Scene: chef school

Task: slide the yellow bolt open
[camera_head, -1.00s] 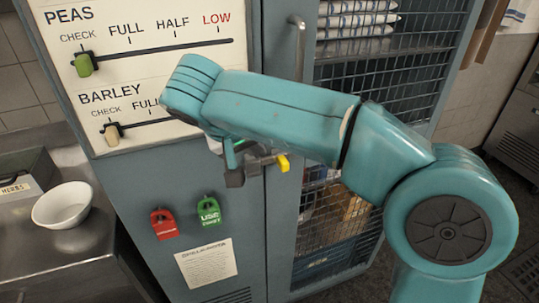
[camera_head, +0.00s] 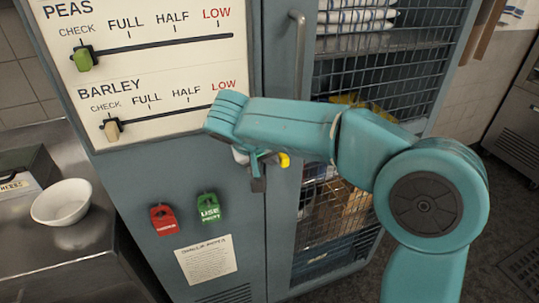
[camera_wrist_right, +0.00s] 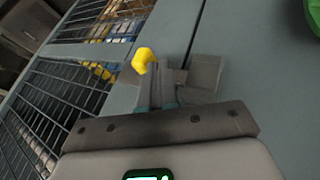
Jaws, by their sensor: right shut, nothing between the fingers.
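The yellow bolt knob (camera_head: 284,160) shows at the seam between the grey cabinet's solid front and its mesh door, just right of my right gripper. My right gripper (camera_head: 258,182) is shut and empty, hanging below the wrist close to the bolt. In the right wrist view the yellow knob (camera_wrist_right: 144,60) stands just beyond the shut fingers (camera_wrist_right: 166,88). I cannot tell whether they touch it. Most of the bolt's bar is hidden behind my wrist and fingers. My left gripper is not in view.
A slider panel (camera_head: 150,68) is above left. A vertical door handle (camera_head: 298,50) stands above the bolt. A white bowl (camera_head: 62,203) sits on the left counter.

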